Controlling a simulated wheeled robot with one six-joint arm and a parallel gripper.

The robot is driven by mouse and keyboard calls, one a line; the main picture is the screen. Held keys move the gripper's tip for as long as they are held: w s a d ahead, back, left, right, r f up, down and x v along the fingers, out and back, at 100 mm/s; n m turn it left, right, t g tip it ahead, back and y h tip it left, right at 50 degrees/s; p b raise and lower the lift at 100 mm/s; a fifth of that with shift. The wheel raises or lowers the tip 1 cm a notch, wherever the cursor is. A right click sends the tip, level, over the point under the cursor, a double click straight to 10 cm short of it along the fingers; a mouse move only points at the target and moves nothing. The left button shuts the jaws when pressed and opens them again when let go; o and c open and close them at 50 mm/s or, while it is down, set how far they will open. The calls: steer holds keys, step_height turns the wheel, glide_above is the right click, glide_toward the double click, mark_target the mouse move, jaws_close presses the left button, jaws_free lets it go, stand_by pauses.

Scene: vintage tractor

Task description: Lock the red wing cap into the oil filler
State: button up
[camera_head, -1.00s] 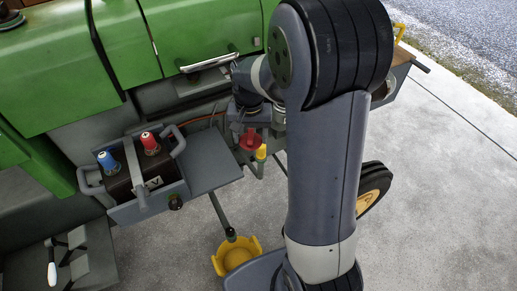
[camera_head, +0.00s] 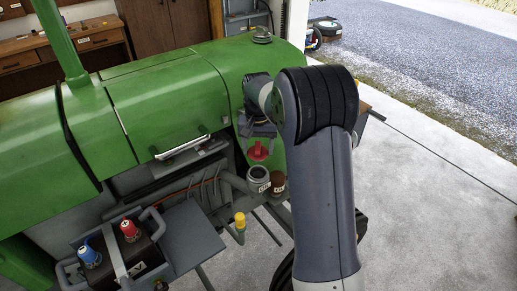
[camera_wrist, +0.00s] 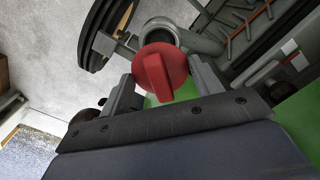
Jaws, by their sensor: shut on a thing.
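The red wing cap (camera_head: 258,151) is held between the two fingers of my gripper (camera_head: 259,138), which is shut on it. In the wrist view the cap (camera_wrist: 176,66) shows its raised wing between the fingertips of my gripper (camera_wrist: 162,80). The oil filler (camera_head: 259,176) is a grey neck with a pale rim and a label, on the tractor's side. The cap is above it in the head view and apart from it. In the wrist view a round grey neck (camera_wrist: 163,27) shows partly behind the cap, which hides some of it.
A brown-red cylinder (camera_head: 278,184) stands right beside the filler. A yellow-topped part (camera_head: 240,220) is below. The battery (camera_head: 131,250) with red and blue terminals is at lower left. The green hood (camera_head: 165,105) and its handle lie left of my gripper.

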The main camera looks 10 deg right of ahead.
steer(key=shift+f, duration=0.1)
steer(key=shift+f+b, duration=1.85)
steer(key=shift+f, duration=1.05)
steer(key=shift+f+b, duration=0.65)
steer(key=shift+f, duration=0.5)
steer(key=o, duration=0.4)
steer(key=c, duration=1)
steer(key=shift+n, duration=2)
